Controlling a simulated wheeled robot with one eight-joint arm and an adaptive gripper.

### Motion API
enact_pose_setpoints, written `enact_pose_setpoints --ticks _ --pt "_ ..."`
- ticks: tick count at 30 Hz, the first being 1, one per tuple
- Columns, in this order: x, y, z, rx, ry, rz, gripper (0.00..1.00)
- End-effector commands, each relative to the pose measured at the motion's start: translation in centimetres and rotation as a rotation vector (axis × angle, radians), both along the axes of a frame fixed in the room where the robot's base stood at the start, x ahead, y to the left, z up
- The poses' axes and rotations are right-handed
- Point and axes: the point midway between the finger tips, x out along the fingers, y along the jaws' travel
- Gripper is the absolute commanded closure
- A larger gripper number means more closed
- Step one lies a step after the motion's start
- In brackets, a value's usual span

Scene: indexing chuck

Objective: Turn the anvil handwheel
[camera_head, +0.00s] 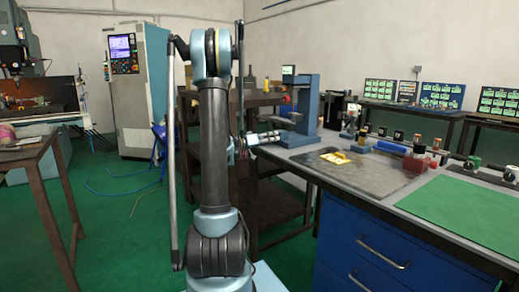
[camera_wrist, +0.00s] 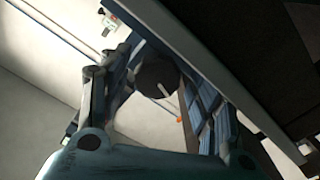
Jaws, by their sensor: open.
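A blue-grey bench tester (camera_head: 306,105) with a small green display stands at the left end of the blue-drawered bench. My gripper (camera_head: 264,138) is at the bench's left edge, just left of the tester's lower part. In the wrist view my gripper (camera_wrist: 158,72) is open, its two fingers spread apart. A dark round part (camera_wrist: 155,76) with a pale stripe, which looks like the anvil handwheel, shows between the fingers. I cannot tell whether the fingers touch it. I cannot make the handwheel out clearly in the head view.
The bench holds a grey plate with a yellow piece (camera_head: 336,158), a green mat (camera_head: 470,208) and several small tools and gauges. A dark shelf rack (camera_head: 275,205) stands behind my arm. Green floor is open at the left, near a brown table (camera_head: 30,160).

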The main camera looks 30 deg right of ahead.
Motion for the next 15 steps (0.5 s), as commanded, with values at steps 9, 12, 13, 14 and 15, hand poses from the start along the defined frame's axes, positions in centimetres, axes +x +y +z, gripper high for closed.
enact_pose_setpoints --ticks 9,12,13,14,15 --pt "-0.09 0.00 -0.08 0.016 -0.185 -0.002 0.41" --pt "-0.06 0.00 -0.08 0.023 -0.273 -0.002 0.41" --pt "-0.05 0.01 -0.08 0.026 -0.300 -0.002 0.41" --pt "-0.05 0.01 -0.08 0.027 -0.326 -0.002 0.41" --pt "-0.04 0.01 -0.07 0.030 -0.361 -0.002 0.41"
